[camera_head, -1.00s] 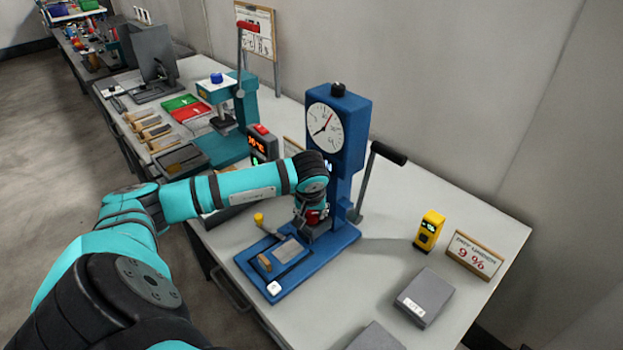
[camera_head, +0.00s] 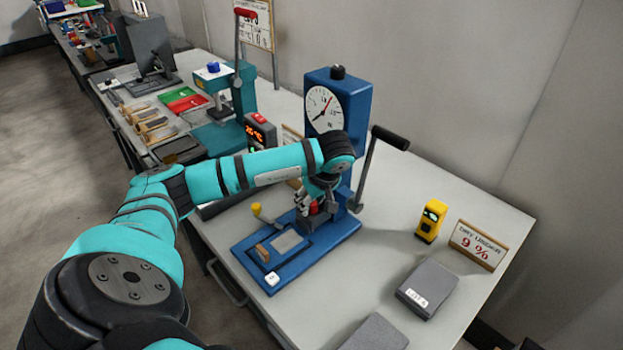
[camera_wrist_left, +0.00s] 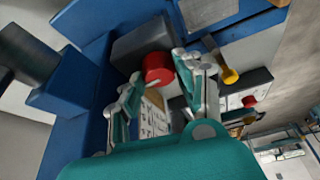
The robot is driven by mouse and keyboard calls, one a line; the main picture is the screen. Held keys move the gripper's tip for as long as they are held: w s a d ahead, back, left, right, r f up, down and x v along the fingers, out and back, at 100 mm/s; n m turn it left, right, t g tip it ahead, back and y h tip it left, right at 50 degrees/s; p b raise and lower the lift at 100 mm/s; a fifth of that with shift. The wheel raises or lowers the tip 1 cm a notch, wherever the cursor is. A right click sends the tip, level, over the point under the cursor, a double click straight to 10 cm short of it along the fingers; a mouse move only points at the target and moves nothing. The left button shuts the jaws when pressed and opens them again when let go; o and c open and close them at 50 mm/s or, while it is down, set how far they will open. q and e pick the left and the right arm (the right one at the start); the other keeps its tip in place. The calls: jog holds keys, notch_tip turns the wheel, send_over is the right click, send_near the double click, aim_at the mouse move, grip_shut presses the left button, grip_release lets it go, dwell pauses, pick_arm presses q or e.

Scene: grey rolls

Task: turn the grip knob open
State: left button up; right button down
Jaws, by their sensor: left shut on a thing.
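A blue test press (camera_head: 350,85) with a round dial stands on the bench in the head view. Its red grip knob (camera_wrist_left: 157,68) sits on a dark grey block (camera_wrist_left: 140,45) in the left wrist view. My left gripper (camera_head: 316,203) is at the foot of the press's column. In the wrist view, the fingers of my left gripper (camera_wrist_left: 163,75) are on either side of the red knob, shut on it. The knob is partly hidden by the gripper in the head view. My right gripper is not in view.
A black-handled lever (camera_head: 372,165) rises at the column's right. A yellow-tipped lever (camera_head: 257,209) stands at the base's left. A yellow device (camera_head: 431,220), a sign (camera_head: 478,245) and grey boxes (camera_head: 427,288) lie to the right. A display unit (camera_head: 260,132) stands behind my arm.

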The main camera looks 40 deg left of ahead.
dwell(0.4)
pick_arm(q)
jog(key=o, duration=1.1)
jog(key=shift+o, duration=0.2)
jog(key=shift+r, duration=0.15)
jog(key=v, duration=0.7)
jog(key=shift+d+r, duration=0.1)
jog(key=shift+d, duration=0.05)
